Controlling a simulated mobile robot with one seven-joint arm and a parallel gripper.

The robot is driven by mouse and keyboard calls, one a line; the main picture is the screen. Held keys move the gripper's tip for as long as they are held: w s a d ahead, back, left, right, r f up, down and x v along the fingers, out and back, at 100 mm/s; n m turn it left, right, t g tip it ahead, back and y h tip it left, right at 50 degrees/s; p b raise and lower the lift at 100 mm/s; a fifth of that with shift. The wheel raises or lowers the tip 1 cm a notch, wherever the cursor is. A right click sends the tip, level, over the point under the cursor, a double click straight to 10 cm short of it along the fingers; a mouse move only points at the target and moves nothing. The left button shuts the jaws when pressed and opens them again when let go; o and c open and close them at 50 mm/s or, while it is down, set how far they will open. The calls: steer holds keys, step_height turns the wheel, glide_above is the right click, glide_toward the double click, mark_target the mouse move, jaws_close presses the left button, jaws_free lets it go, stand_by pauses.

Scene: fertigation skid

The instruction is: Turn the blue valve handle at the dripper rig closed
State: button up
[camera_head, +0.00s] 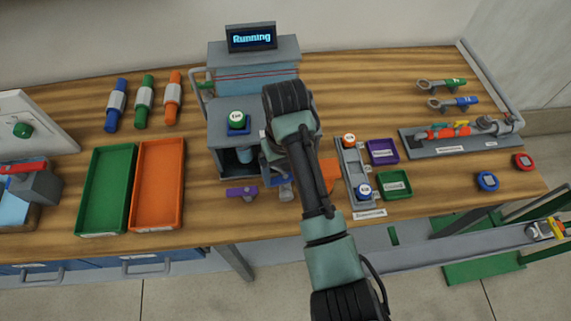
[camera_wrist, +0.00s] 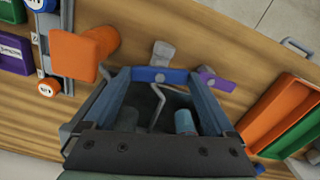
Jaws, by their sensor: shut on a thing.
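The blue valve handle (camera_wrist: 148,74) is a short bar with a pale round mark at its middle, on a grey valve piece (camera_wrist: 162,52). In the wrist view it spans the gap between the two fingertips of my gripper (camera_wrist: 157,80), which is shut on it. In the head view only a small blue part (camera_head: 276,181) shows beside my arm, in front of the grey rig (camera_head: 229,162). My wrist hides most of the grip there. I cannot tell the valve's open or closed position.
A purple handle (camera_head: 241,193) sits close by on the left, and an orange block (camera_head: 329,175) on the right. A grey button strip (camera_head: 349,170) stands beyond it. Green (camera_head: 84,213) and orange (camera_head: 136,212) trays lie left. A screen (camera_head: 251,38) reads "Running".

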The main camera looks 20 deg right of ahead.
steer(key=shift+r+m+p, duration=0.1)
steer(key=shift+m+p, duration=0.95)
steer(key=shift+m, duration=0.25)
steer(key=o, duration=1.1)
steer(key=shift+c, duration=0.2)
step_height(320, 180, up, 13)
steer(key=p, duration=0.5)
steer(key=shift+p, duration=0.4)
steer(key=shift+w, duration=0.1)
